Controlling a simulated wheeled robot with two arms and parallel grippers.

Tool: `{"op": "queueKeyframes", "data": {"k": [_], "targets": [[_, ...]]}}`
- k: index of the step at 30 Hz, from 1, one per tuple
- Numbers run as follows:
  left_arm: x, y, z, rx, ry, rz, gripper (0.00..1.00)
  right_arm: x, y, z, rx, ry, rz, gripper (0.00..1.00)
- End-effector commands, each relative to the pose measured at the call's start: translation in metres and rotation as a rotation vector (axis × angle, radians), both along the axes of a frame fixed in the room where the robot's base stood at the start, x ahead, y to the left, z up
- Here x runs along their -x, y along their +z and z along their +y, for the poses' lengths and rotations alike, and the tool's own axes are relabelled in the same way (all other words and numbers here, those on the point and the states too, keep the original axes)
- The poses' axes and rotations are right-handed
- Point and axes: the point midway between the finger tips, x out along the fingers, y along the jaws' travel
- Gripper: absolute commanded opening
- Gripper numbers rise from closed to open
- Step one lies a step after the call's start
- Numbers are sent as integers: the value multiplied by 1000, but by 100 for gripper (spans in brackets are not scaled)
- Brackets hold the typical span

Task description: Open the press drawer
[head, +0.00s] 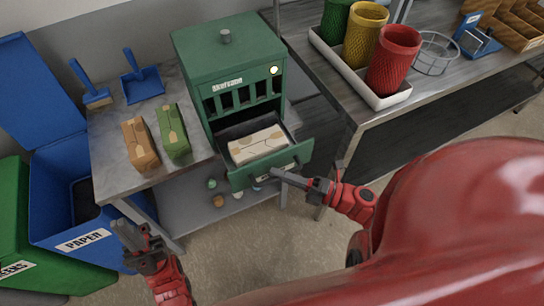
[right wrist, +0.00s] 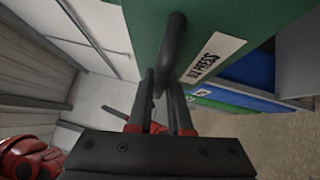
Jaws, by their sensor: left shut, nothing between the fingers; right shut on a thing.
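The green press (head: 228,75) stands on the left bench. Its drawer (head: 270,165) is pulled out from the press front, with a flattened tan carton (head: 257,146) lying inside. My right gripper (head: 283,175) is at the drawer front, shut on the dark bar handle. In the right wrist view the handle (right wrist: 172,50) runs between the two fingers, next to a white label on the green drawer front. My left gripper (head: 130,232) is shut and empty, low at the left, in front of the bench and apart from the press.
A brown carton (head: 141,144) and a green carton (head: 173,131) stand on the bench beside a blue dustpan (head: 142,84). A blue paper bin (head: 75,215) stands at the left. A tray (head: 345,75) with green, yellow and red baskets is on the right bench.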

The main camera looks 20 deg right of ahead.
Motion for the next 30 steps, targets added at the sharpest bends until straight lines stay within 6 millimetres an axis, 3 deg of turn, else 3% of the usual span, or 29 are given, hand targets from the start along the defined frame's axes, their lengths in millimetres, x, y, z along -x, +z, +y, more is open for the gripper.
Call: {"op": "queueKeyframes", "data": {"k": [6,19,20,24,30], "targets": [[0,5,0,0,0,0,0,19,1,-1,-2,-2,0,0],[0,5,0,0,0,0,0,22,0,-2,0,-2,-1,0],[0,5,0,0,0,0,0,22,0,-2,0,-2,-1,21],[0,5,0,0,0,0,0,22,0,-1,0,-1,-1,46],[0,5,0,0,0,0,0,22,0,-1,-1,-1,-1,47]]}}
